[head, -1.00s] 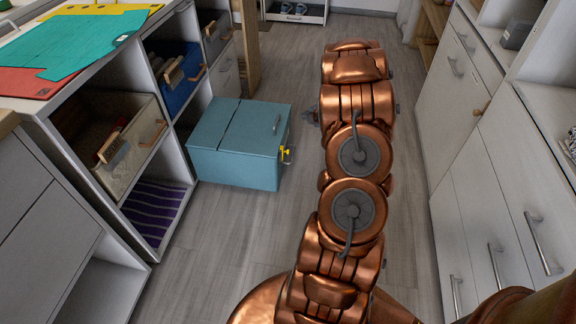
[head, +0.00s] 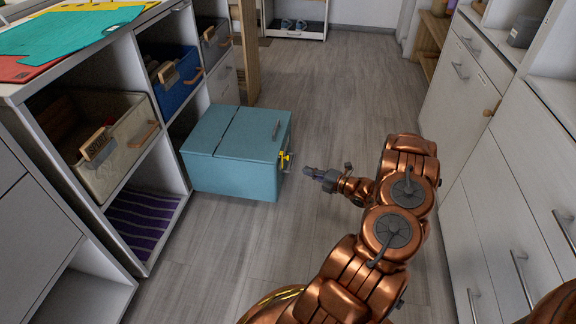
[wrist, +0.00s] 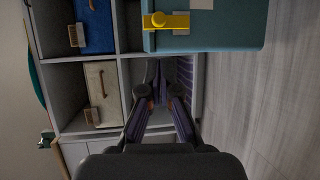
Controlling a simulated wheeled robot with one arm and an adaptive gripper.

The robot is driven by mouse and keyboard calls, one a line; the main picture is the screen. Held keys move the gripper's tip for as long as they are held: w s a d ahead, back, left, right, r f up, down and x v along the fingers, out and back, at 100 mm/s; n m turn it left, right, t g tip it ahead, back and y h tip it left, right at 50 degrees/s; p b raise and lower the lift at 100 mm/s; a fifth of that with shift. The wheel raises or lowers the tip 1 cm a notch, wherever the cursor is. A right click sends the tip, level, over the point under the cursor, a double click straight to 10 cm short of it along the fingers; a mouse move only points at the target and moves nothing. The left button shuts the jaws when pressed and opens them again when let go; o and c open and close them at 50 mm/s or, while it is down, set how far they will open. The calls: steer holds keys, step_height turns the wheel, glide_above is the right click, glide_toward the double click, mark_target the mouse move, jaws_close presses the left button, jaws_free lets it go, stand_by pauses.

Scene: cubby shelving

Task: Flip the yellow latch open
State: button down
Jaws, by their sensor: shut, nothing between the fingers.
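A teal box (head: 236,158) with a grey handle on its lid stands on the floor. The yellow latch (head: 285,162) is on its right-hand side and also shows at the top of the wrist view (wrist: 166,21), with a round knob at its left end. My gripper (head: 308,171) is to the right of the latch and points left at the box, with a small gap between. In the wrist view its fingertips (wrist: 158,72) are together and empty, below the latch in the picture. The latch is not touched.
Cubby shelves with a beige bin (head: 112,145), a blue bin (head: 178,80) and a purple striped cloth (head: 143,218) stand left of the box. White drawers (head: 487,235) line the right side. The grey floor (head: 330,95) between is clear beyond the box.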

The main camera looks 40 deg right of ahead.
steer(key=b+x, duration=0.2)
steer(key=x, duration=0.8)
steer(key=shift+b, duration=0.3)
